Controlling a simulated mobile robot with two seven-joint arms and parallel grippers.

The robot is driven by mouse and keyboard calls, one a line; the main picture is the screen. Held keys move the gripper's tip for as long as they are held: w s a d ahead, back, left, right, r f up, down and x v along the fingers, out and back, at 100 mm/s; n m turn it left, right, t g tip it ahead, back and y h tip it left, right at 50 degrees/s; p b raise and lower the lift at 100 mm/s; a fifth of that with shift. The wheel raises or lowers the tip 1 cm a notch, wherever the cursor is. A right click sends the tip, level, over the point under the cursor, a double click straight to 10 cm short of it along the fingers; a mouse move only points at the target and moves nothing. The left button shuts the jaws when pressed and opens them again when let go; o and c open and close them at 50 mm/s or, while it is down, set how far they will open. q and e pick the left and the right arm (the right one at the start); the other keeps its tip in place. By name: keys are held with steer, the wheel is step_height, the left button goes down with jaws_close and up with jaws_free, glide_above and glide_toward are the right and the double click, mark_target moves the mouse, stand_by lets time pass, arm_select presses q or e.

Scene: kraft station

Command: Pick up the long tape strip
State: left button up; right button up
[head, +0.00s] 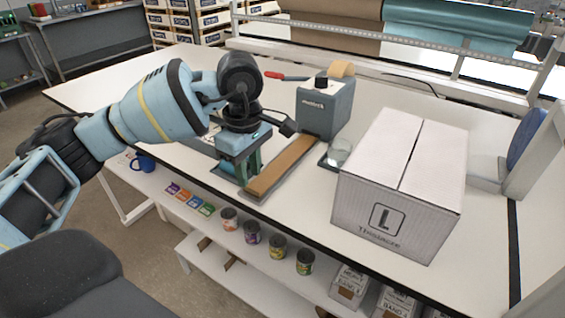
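The long tape strip (281,167) is a flat brown band. It lies on a narrow grey plate that runs from the tape dispenser (325,108) towards the table's front edge. My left gripper (243,172) points down just left of the strip's near end. Its fingers look apart, with nothing visible between them. The gripper hides part of the plate and table behind it, and I cannot tell whether it touches the strip. My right gripper is not in view.
A large closed white box (400,180) marked L stands right of the strip. A small glass dish (338,153) sits between box and dispenser. A red-handled tool (285,77) lies behind. A shelf below the front edge holds several cans (252,232) and a blue mug (143,162).

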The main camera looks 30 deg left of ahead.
mark_target(252, 195)
arm_select(q)
steer(key=f, duration=0.5)
steer(key=shift+w+a, duration=0.1)
steer(key=shift+w, duration=0.25)
jaws_close()
